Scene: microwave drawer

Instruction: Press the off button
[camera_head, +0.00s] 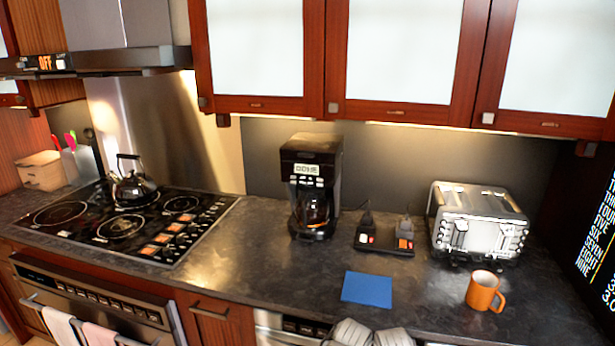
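A dark panel with orange letters reading "OFF" (46,62) is at the upper left, by the front edge of the range hood (110,60). A small white marking sits to the right of the letters, too small to read. A black power strip (385,240) lies on the counter between the coffee maker and the toaster, with a red and an orange switch on it. I cannot tell which of these is the off button.
Counter items include a coffee maker (311,185), a toaster (478,222), an orange mug (485,291), a blue square (367,289) and a kettle (134,185) on the cooktop. The counter left of the blue square is clear.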

